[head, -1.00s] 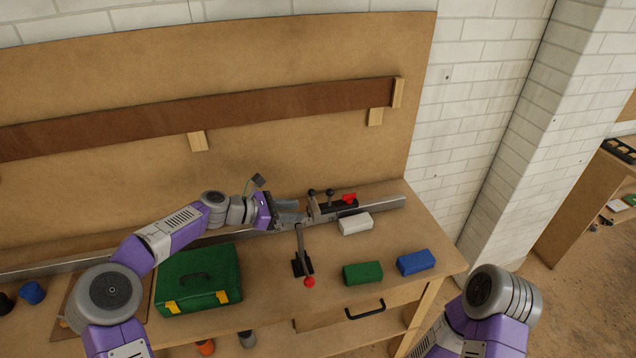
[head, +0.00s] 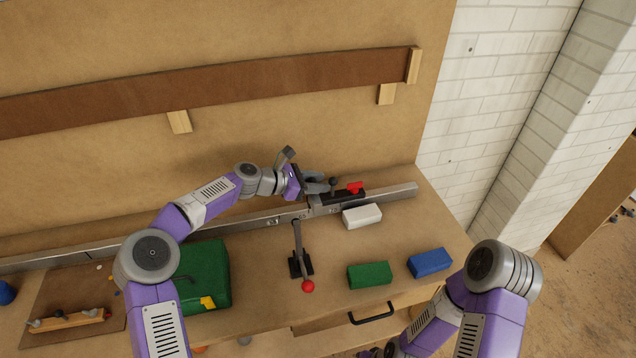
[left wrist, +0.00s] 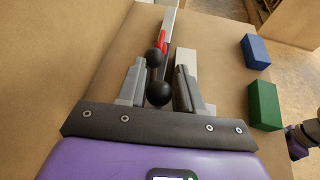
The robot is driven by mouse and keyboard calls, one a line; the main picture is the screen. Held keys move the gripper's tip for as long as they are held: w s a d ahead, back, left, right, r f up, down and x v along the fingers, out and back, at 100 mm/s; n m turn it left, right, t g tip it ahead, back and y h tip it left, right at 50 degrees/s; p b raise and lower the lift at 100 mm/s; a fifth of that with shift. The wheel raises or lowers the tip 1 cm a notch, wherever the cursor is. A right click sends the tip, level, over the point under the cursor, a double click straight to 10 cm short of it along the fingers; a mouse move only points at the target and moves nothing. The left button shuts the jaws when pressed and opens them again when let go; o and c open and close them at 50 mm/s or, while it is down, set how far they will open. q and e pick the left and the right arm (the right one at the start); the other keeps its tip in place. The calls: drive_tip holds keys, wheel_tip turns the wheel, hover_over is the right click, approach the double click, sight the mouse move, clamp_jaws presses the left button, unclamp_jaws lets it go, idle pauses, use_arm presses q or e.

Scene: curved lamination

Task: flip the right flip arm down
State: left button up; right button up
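The grey metal rail (head: 398,191) runs along the bench. A hinged grey arm (head: 297,238) reaches from it toward the front edge, with a black block and a red ball knob (head: 308,286). A second black fixture (head: 345,196) with a red handle (head: 355,187) sits on the rail's right part. I cannot tell which is the right flip arm. My left gripper (head: 320,183) is open beside this fixture. In the left wrist view two black ball knobs (left wrist: 158,93) show between its spread fingers (left wrist: 158,76). My right gripper is mostly cut off at the bottom edge.
A white block (head: 362,216) lies in front of the rail's right part. A green block (head: 370,275) and a blue block (head: 430,262) lie nearer the front edge. A green case (head: 205,272) stands at left. A brown curved strip (head: 250,88) is on the backboard.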

sight(315, 197)
use_arm(q)
drive_tip(key=shift+w+d, duration=0.15)
drive_tip(key=shift+c, duration=0.5)
clamp_jaws()
drive_tip(key=shift+f, duration=0.1)
drive_tip(key=shift+s+d+f+m+t+b, duration=0.25)
drive_tip(key=shift+s+m+t+b, duration=0.45)
drive_tip(key=shift+b, duration=1.95)
drive_tip(key=shift+s+d+f+m+t+b, duration=0.2)
drive_tip(key=shift+s+m+t+b, duration=0.55)
drive_tip(key=shift+b, duration=1.9)
drive_tip(key=shift+s+d+f+m+t+b, duration=0.25)
drive_tip(key=shift+s+m+b, duration=0.6)
drive_tip(key=shift+b, duration=1.8)
drive_tip(key=shift+w, duration=0.25)
